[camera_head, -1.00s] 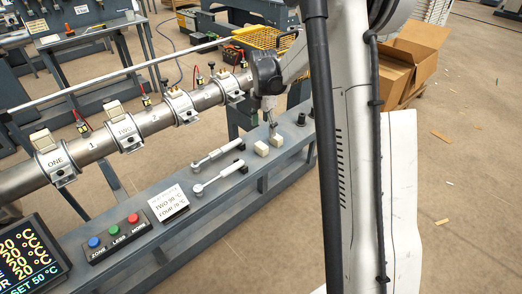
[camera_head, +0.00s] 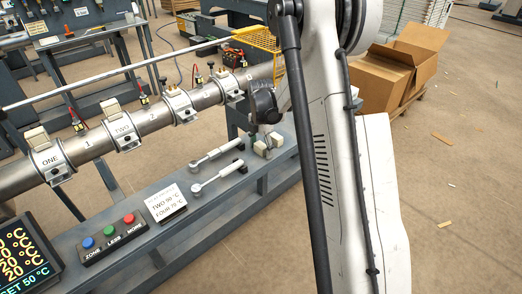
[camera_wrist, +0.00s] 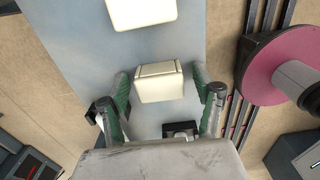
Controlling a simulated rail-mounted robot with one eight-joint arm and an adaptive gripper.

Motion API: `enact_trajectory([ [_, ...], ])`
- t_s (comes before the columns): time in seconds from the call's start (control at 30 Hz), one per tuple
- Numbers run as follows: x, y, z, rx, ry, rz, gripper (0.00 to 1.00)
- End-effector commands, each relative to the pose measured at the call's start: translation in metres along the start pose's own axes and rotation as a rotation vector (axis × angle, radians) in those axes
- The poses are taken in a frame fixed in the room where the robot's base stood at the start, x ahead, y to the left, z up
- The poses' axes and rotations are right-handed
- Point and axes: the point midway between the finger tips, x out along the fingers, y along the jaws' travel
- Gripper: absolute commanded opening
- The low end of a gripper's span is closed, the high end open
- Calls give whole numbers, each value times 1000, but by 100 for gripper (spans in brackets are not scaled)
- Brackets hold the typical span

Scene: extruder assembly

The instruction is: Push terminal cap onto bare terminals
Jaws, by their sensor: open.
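Two cream terminal caps lie on the grey bench in the head view: a near one (camera_head: 260,148) and a far one (camera_head: 276,140). My gripper (camera_head: 268,143) is low over them. In the wrist view my gripper (camera_wrist: 163,92) is open, with one finger on each side of a cap (camera_wrist: 160,83) and gaps to both. The other cap (camera_wrist: 141,12) lies beyond the fingertips. On the barrel, heater bands ONE (camera_head: 48,160) and TWO (camera_head: 123,130) carry cream caps. The third band (camera_head: 182,106) and fourth band (camera_head: 230,84) show small bare terminals on top.
Two grey-handled tools (camera_head: 217,154) lie on the bench (camera_head: 215,205) left of the caps. A setpoint card (camera_head: 165,203), button box (camera_head: 112,235) and temperature display (camera_head: 25,258) stand nearer. A black part (camera_wrist: 181,130) sits close behind the cap in the wrist view.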

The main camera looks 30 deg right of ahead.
Motion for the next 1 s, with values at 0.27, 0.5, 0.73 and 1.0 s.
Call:
enact_trajectory([
  [0.27,-1,0,0,0,0,0,49],
  [0.5,-1,0,0,0,0,0,17],
  [0.73,-1,0,0,0,0,0,14],
  [1.0,-17,0,0,0,0,0,14],
])
